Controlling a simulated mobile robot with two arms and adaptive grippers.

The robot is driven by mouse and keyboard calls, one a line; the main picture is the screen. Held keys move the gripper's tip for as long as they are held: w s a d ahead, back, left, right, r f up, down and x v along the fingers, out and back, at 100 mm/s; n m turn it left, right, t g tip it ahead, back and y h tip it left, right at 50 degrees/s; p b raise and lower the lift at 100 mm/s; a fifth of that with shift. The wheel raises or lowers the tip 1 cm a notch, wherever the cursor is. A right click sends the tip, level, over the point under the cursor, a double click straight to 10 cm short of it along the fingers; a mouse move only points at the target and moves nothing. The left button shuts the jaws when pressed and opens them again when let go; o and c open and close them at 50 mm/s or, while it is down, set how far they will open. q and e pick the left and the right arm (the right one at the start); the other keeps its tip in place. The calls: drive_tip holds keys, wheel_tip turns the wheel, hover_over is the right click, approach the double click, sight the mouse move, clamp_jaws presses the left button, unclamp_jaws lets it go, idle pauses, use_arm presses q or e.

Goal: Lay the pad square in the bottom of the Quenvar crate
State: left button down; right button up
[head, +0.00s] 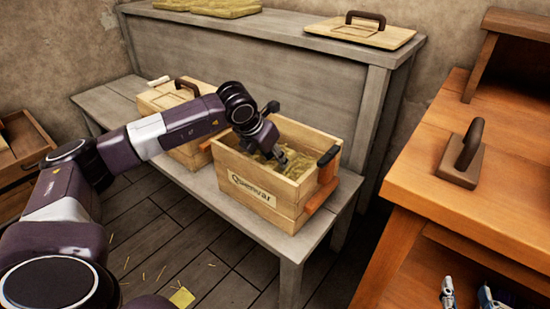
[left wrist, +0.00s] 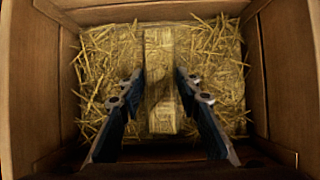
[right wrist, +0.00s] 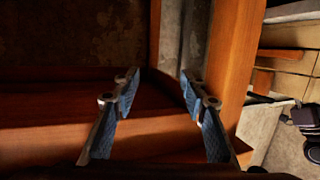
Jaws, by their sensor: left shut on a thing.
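The Quenvar crate (head: 262,189) stands on the low grey bench, a pale wooden box with its name on the front. My left gripper (head: 280,158) reaches down into it. In the left wrist view the straw pad (left wrist: 100,75) lies low inside the crate, its edges roughly in line with the crate walls (left wrist: 48,95). The left fingers (left wrist: 153,83) are shut on the pad's raised middle strip (left wrist: 159,110). Whether the pad rests fully on the bottom is hard to tell. My right gripper (head: 467,297) is open and empty by the orange workbench.
A second crate (head: 160,98) with a handled lid stands left of the Quenvar crate. Another handled lid (head: 362,34) and straw pads (head: 208,7) lie on the upper shelf. A handled block (head: 461,158) stands on the orange workbench (head: 505,195). Straw bits litter the floor.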

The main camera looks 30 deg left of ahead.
drive_tip(key=shift+r, duration=0.1)
use_arm(q)
drive_tip(key=shift+f+b, duration=0.45)
drive_tip(key=shift+f, duration=0.05)
use_arm(e)
drive_tip(key=shift+w+a+r+t, duration=0.15)
drive_tip(key=shift+r+t, duration=0.25)
drive_tip(key=shift+r, duration=0.35)
drive_tip(key=shift+w+a+r+t, duration=0.15)
drive_tip(key=shift+r+t, duration=0.25)
drive_tip(key=shift+r, duration=0.3)
drive_tip(key=shift+w+a+r+t, duration=0.15)
drive_tip(key=shift+r+t, duration=0.25)
drive_tip(key=shift+r, duration=0.35)
use_arm(q)
drive_tip(key=c, duration=1.4)
unclamp_jaws()
